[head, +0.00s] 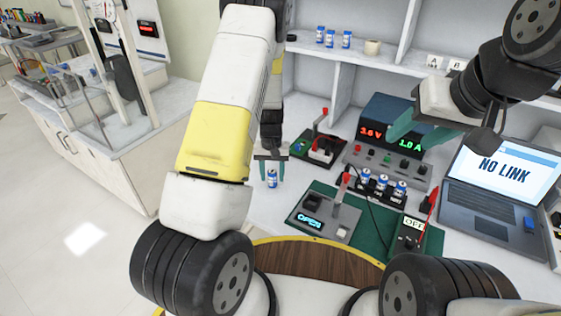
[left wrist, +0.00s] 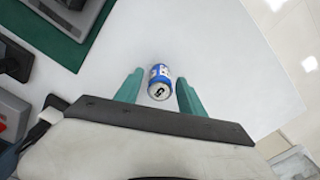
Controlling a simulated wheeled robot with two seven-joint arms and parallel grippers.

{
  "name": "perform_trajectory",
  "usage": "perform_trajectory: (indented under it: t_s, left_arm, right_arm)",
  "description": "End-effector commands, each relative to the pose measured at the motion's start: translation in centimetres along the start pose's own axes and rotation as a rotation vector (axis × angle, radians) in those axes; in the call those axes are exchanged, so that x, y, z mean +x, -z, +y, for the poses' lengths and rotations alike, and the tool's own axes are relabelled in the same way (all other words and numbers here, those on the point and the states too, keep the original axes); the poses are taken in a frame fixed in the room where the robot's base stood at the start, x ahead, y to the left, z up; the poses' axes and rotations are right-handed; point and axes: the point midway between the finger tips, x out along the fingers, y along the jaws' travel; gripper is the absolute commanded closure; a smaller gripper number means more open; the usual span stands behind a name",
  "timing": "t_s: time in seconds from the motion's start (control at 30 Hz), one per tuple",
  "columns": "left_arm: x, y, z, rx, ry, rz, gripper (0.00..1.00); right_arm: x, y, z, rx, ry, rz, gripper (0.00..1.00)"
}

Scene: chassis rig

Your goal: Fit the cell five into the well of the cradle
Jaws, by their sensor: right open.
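Cell five (head: 272,179), a small blue and white can, stands upright on the white bench. In the left wrist view, its top (left wrist: 158,91) bears a dark mark like a 5. My left gripper (head: 272,170) is over it, open, with a teal finger on each side and a small gap at both. A black cradle (head: 375,197) on the green mat holds several blue and white cells in a row; I cannot make out an empty well. My right gripper (head: 412,128) is open and empty, in front of the meter unit.
A grey unit reading OPEN (head: 325,215) with a red lever stands left of the cradle. The power supply (head: 390,130) is behind. The bench around cell five is clear.

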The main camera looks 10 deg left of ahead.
Motion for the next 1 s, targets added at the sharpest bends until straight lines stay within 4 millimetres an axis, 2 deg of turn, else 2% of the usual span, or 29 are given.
perform_trajectory:
  t_s: [0.03,0.2,0.63,0.77,0.93,1.0]
  left_arm:
    - [0.0,0.0,0.0,0.000,0.000,0.000,0.65]
    - [0.0,0.0,0.0,0.000,0.000,0.000,0.99]
    - [-0.4,0.1,0.0,0.000,0.000,0.002,1.00]
    - [-1.4,0.1,0.0,0.000,0.000,0.002,1.00]
    - [-3.8,0.1,0.0,0.001,-0.001,0.003,1.00]
    - [-3.8,-1.5,-0.1,0.001,0.000,-0.003,1.00]
  right_arm:
    - [0.0,0.0,0.0,0.000,0.000,0.000,0.50]
    - [0.0,0.0,0.0,0.000,0.000,0.000,0.50]
    - [0.0,0.0,0.0,0.000,0.000,0.000,0.50]
    - [0.0,0.0,0.0,0.000,0.000,0.000,0.50]
    - [0.0,0.0,0.0,0.000,0.000,0.000,0.50]
    - [0.0,0.0,0.0,0.000,0.000,0.000,0.50]
